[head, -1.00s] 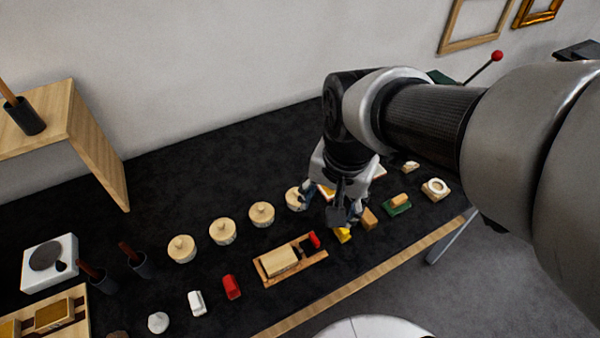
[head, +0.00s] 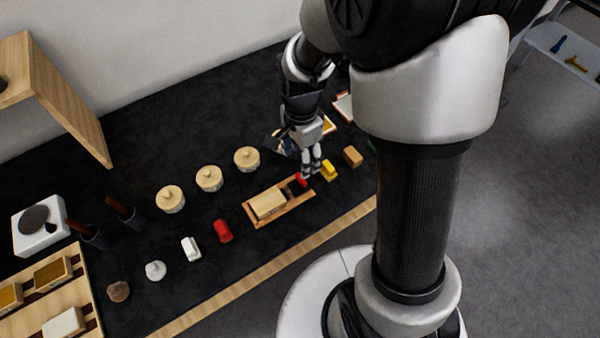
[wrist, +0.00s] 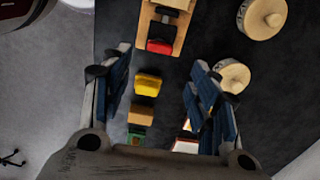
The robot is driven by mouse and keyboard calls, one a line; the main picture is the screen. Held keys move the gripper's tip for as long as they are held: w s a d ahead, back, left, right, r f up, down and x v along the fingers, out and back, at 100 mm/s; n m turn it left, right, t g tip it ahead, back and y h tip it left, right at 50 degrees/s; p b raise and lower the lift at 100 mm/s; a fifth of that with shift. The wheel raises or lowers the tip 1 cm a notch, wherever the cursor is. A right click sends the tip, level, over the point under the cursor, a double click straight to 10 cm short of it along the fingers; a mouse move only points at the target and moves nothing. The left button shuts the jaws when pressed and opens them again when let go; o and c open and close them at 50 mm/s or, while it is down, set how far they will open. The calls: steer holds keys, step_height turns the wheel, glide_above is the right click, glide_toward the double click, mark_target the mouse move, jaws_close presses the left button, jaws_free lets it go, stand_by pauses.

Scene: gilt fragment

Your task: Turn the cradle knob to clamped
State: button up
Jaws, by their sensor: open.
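The cradle (head: 284,212) is a light wooden tray with a pale block in it, lying near the table's front edge in the head view. Its red knob (head: 301,181) is at the right end, partly behind my fingers. My gripper (head: 309,172) is open, pointing down above and just beside the knob; contact cannot be told. In the wrist view the red knob (wrist: 160,46) sits at the end of the cradle (wrist: 180,32), between and slightly beyond the fingertips of my gripper (wrist: 160,60). The knob's exact setting cannot be read.
A yellow block (head: 329,170) and a brown block (head: 352,156) lie right of the knob. Several round lidded wooden pots (head: 209,179) stand behind the cradle. A red item (head: 222,231) and a white item (head: 190,249) lie to the left. Black table surface is clear between them.

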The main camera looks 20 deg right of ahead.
mark_target(301, 181)
step_height(301, 181, down, 9)
steer(key=shift+f+b, duration=0.1)
steer(key=shift+b, duration=1.15)
steer(key=shift+c, duration=0.4)
steer(key=c, duration=1)
